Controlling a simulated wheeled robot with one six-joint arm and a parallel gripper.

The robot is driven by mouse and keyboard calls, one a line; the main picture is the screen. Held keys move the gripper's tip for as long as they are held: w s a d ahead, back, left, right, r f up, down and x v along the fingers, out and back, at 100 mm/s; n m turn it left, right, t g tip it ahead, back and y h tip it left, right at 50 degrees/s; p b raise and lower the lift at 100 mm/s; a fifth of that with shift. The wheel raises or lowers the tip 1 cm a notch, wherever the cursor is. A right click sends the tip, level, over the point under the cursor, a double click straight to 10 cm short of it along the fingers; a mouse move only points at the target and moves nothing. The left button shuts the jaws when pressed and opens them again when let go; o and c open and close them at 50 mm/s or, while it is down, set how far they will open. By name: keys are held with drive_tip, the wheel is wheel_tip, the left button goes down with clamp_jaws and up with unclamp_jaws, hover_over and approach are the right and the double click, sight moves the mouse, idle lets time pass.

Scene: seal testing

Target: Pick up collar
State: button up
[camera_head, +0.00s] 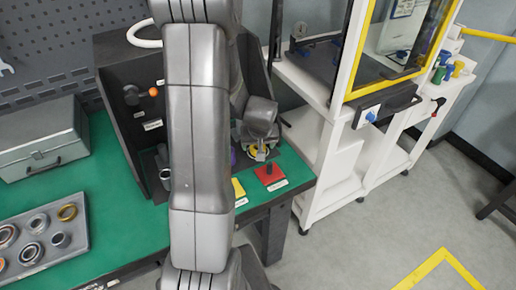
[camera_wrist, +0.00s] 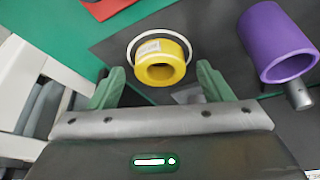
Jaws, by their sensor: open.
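A yellow ring-shaped part (camera_wrist: 172,48) with a pale label and a round bore lies on a dark surface inside a thin white circle in the wrist view; it appears to be the collar. A purple hollow cylinder (camera_wrist: 272,40) lies to its right. My gripper (camera_wrist: 160,68) is open, its two green fingers apart, one to the left and one to the right of the yellow part. Nothing is held between them. In the head view my gripper (camera_head: 260,148) is over the right end of the green bench, and my arm hides much of the area; yellow shows just below it.
A red pad (camera_head: 270,174) and a yellow pad (camera_head: 238,188) lie near the bench's front edge. A dark tray (camera_head: 78,244) of several rings and a grey toolbox (camera_head: 42,138) stand at left. A white-framed cabinet (camera_head: 338,110) stands right of the bench.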

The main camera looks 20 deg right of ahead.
drive_tip(key=shift+w+f, duration=0.15)
drive_tip(key=shift+f, duration=0.25)
drive_tip(key=c, duration=1.3)
drive_tip(key=shift+c, duration=0.4)
drive_tip(key=shift+r, duration=0.15)
